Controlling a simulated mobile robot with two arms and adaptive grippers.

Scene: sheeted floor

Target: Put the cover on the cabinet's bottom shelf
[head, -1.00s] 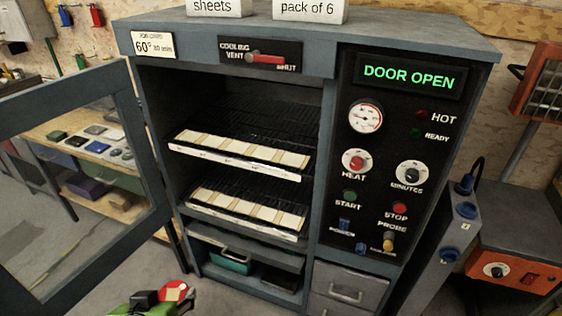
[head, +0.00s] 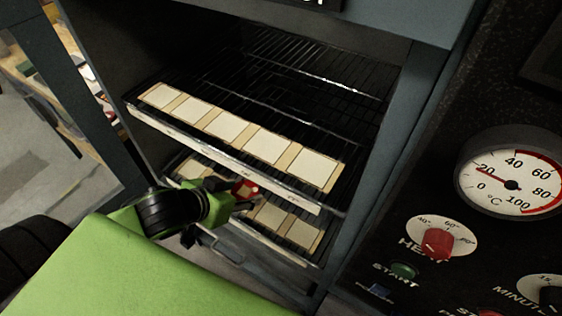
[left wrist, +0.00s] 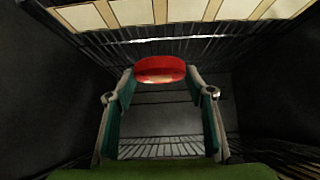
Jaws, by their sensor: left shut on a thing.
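The cover, a small red rounded piece, is in my left gripper; it shows in the head view (head: 246,190) and in the left wrist view (left wrist: 160,69). My left gripper (head: 238,192) is at the front of the open cabinet (head: 385,150), near the lower wire shelf (head: 265,240), and partly hides that shelf. In the left wrist view, its two fingers (left wrist: 160,80) are shut on the cover's sides. Pale square tiles lie along the front of the lower shelf. I cannot tell whether the cover touches the shelf. My right gripper is not in view.
The upper wire shelf (head: 320,95) carries a row of pale tiles (head: 228,129) along its front, above my left gripper. The open door (head: 95,120) stands at the left. A control panel with a gauge (head: 512,184) and heat knob (head: 437,242) is at the right.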

